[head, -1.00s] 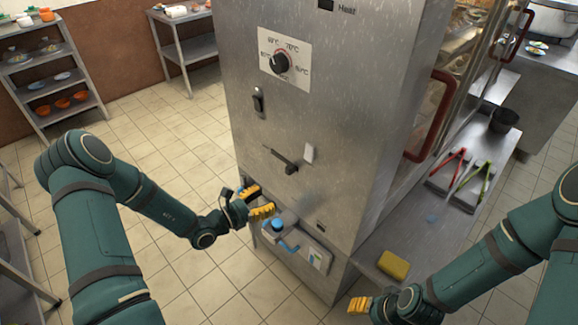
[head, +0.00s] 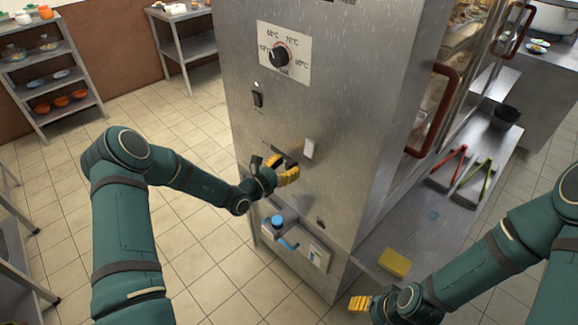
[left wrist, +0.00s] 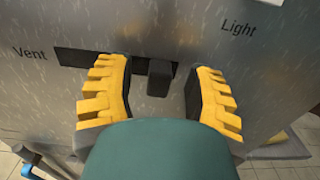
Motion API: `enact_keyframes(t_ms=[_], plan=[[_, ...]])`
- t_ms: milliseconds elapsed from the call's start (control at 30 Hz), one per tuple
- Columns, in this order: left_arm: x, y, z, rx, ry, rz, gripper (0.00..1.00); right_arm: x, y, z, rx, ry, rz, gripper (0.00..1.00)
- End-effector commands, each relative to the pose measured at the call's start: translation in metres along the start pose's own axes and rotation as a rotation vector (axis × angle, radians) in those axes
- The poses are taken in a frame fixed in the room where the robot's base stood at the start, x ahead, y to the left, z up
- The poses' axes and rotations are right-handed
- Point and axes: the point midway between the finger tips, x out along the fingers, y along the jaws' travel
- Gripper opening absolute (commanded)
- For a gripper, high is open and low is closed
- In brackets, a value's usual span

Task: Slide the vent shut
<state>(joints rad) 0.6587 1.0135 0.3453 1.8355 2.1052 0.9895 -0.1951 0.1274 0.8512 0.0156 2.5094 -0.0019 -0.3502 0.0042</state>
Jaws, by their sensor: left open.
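The vent slider's dark knob (left wrist: 160,78) sticks out from the cabinet front in the left wrist view. A dark slot (left wrist: 85,60) runs left from it, beside the "Vent" label. My left gripper (left wrist: 162,90) is open, with one yellow finger on each side of the knob and gaps between. In the head view, my left gripper (head: 275,170) is at the cabinet front and hides most of the slider. My right gripper (head: 360,303) is low in the head view, away from the vent; its finger opening is unclear.
The steel cabinet (head: 350,90) has a temperature dial (head: 281,55) and a dark switch (head: 257,99) above the vent. A white light switch (head: 309,149) is just right of my left gripper. A blue-handled drain valve (head: 280,225) is below. A yellow sponge (head: 394,263) lies on the side shelf.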

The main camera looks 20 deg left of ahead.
Motion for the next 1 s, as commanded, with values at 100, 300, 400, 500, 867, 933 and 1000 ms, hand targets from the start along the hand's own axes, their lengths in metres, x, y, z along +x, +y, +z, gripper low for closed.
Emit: enact_keyframes(t_ms=[100, 300, 400, 500, 867, 933, 1000], plan=[[0.008, 0.000, 0.000, 0.000, 0.000, -0.001, 0.53, 0.001, 0.001, 0.000, 0.000, 0.001, 0.000, 0.53], [0.011, 0.000, 0.000, -0.001, 0.001, 0.000, 0.53, 0.001, 0.001, 0.000, 0.000, 0.001, 0.000, 0.53], [0.010, 0.000, 0.000, -0.001, 0.001, 0.000, 0.53, 0.001, 0.000, 0.000, 0.000, 0.001, 0.000, 0.53], [0.010, 0.000, 0.000, -0.001, 0.001, 0.000, 0.34, 0.001, 0.001, 0.000, 0.000, 0.001, 0.000, 0.53], [0.010, 0.000, 0.001, 0.000, 0.000, 0.000, 0.00, 0.001, 0.001, 0.000, 0.000, 0.001, 0.000, 0.53], [0.011, 0.002, 0.000, 0.000, 0.000, 0.001, 0.00, 0.002, 0.001, 0.000, 0.000, 0.001, 0.000, 0.53], [0.011, 0.011, 0.000, 0.002, -0.003, 0.003, 0.00, 0.004, 0.001, 0.000, 0.000, 0.002, 0.000, 0.53]])
